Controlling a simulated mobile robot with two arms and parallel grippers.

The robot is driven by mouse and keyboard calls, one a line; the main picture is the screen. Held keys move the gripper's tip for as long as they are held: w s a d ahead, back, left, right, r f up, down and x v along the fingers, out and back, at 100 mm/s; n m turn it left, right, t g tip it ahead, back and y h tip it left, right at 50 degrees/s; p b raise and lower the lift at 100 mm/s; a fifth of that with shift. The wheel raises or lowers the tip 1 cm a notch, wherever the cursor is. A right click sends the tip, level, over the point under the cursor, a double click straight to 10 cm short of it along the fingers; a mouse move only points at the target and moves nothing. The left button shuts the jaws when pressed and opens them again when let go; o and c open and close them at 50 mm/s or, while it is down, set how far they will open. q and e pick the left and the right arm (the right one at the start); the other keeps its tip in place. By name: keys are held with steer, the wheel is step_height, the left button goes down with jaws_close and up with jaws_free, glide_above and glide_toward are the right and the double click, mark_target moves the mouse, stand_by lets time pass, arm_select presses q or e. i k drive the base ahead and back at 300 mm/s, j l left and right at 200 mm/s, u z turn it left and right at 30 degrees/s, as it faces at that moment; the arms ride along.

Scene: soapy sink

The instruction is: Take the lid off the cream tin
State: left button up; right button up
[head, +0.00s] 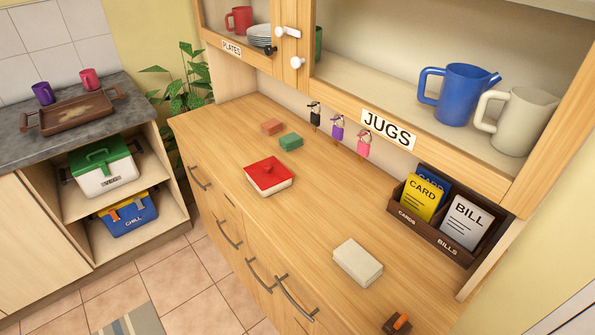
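A low square tin with a cream body (270,188) sits on the wooden counter of the dresser, left of the picture's middle. A red lid (267,172) with a small red knob covers its top. A plain cream block-like box (358,262) lies flat on the same counter, nearer the front right; I see no knob on it, and cannot tell whether it is a tin or has a separate lid. Neither of my grippers shows in the head view, and nothing touches the tin or the box.
A green block (290,141) and an orange-brown block (272,127) lie behind the tin. A card and bill rack (440,238) stands at right. A small brown object with an orange part (398,322) is at the front edge. Counter (315,215) between tin and cream box is clear.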

mark_target(267, 173)
steer(key=i+j+z, duration=0.15)
steer(key=j+z, duration=0.45)
steer(key=j, duration=0.2)
steer(key=i+j+z, duration=0.1)
steer(key=j+z, duration=0.2)
steer(key=j, duration=0.1)
